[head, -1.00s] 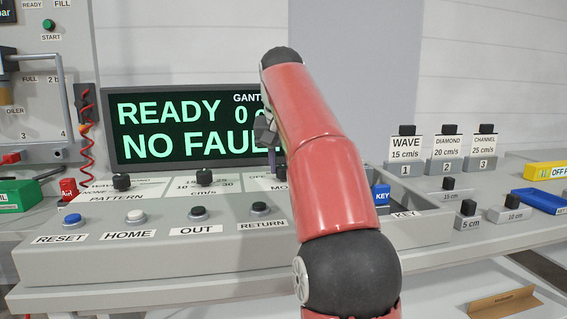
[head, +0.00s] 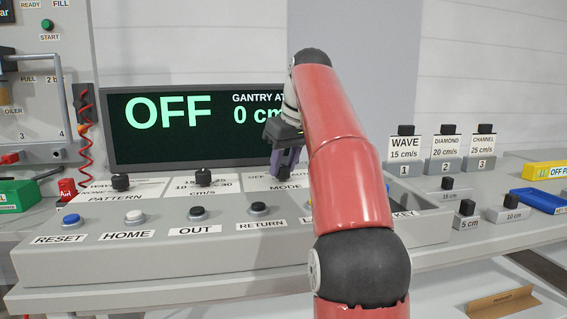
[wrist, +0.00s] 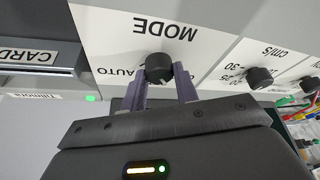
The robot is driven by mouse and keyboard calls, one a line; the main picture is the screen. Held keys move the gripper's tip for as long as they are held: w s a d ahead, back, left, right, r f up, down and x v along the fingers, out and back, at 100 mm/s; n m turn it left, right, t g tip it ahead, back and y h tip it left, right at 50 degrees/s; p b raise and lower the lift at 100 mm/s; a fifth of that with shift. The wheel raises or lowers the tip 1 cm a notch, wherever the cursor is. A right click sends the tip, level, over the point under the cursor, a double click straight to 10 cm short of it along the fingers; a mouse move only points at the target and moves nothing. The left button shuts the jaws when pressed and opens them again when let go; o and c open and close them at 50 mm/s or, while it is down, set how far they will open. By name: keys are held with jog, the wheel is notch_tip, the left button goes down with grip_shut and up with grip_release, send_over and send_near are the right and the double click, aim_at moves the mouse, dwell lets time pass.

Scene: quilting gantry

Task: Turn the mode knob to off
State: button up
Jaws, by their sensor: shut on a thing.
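The mode knob (wrist: 159,67) is a black round knob on a white plate marked MODE, seen upside down in the wrist view with AUTO printed beside it. My gripper (wrist: 160,77) has its two purple fingers on either side of the knob and is shut on it. In the head view my gripper (head: 285,165) reaches down to the MODE plate (head: 262,180), and its fingers hide most of the knob. Which way the knob points is not clear. The display (head: 180,125) reads OFF, with a gantry position of 0 cm.
The pattern knob (head: 121,182) and the speed knob (head: 204,177) stand to the left on the same panel. A row of push buttons, including RETURN (head: 259,208), lies in front. A card slot (wrist: 40,62) is beside the mode plate. Labelled blocks (head: 446,165) stand at right.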

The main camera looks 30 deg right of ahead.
jog(key=shift+n, duration=0.5)
jog(key=o, duration=1)
